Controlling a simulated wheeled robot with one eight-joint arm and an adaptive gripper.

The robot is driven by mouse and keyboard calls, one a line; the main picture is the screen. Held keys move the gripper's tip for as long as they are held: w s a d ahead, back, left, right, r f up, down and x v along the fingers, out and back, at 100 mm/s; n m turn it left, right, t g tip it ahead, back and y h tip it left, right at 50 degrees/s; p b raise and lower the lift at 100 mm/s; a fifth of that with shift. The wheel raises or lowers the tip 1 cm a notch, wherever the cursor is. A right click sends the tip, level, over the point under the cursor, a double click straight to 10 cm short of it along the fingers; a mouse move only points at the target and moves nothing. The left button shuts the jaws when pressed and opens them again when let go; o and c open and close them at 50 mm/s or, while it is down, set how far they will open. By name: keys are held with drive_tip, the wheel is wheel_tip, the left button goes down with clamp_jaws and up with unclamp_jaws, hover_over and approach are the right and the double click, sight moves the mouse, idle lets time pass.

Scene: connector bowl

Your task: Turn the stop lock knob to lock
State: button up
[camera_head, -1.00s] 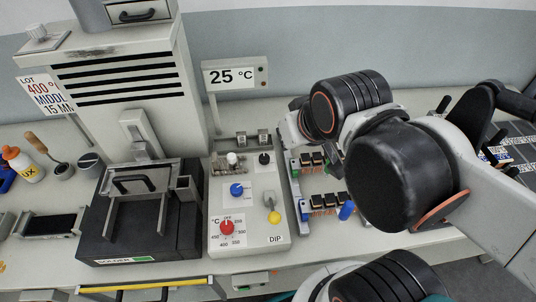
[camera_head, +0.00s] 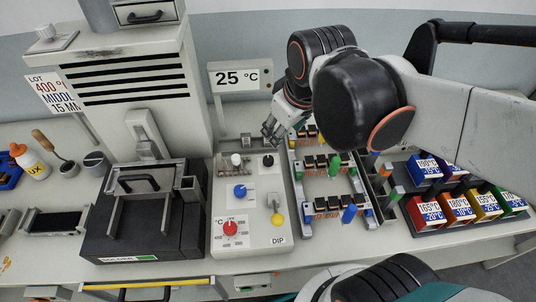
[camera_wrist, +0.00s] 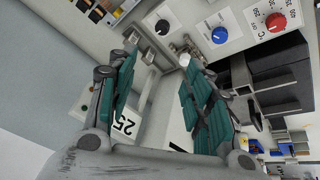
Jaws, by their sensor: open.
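The control panel (camera_head: 262,237) carries several knobs. A black knob (camera_head: 267,160) sits at its top right, a pale metal knob (camera_head: 236,161) at its top left, and a blue knob (camera_head: 239,190) below. No readable label shows which one is the stop lock knob. My gripper (camera_head: 271,133) is open and empty, above the back edge of the panel near the black knob. In the wrist view my teal finger pads stand wide apart (camera_wrist: 160,70). The black knob (camera_wrist: 162,27), pale knob (camera_wrist: 184,60) and blue knob (camera_wrist: 219,35) lie beyond the fingertips, untouched.
A red dial (camera_head: 230,228) and a yellow knob (camera_head: 278,219) are lower on the panel. The 25 °C display (camera_head: 240,77) stands behind it. A rack of connectors (camera_head: 307,212) is close right, colored bins (camera_head: 455,208) farther right. A dark solder unit (camera_head: 145,240) is left.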

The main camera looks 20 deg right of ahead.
sight(268, 158)
drive_tip(key=w+f+n+g, duration=0.5)
drive_tip(key=w+f+n, duration=0.2)
drive_tip(key=w+n, duration=0.2)
wheel_tip(268, 158, down, 14)
drive_tip(key=b, duration=0.4)
drive_tip(key=shift+w+r, duration=0.1)
drive_tip(key=c, duration=1.1)
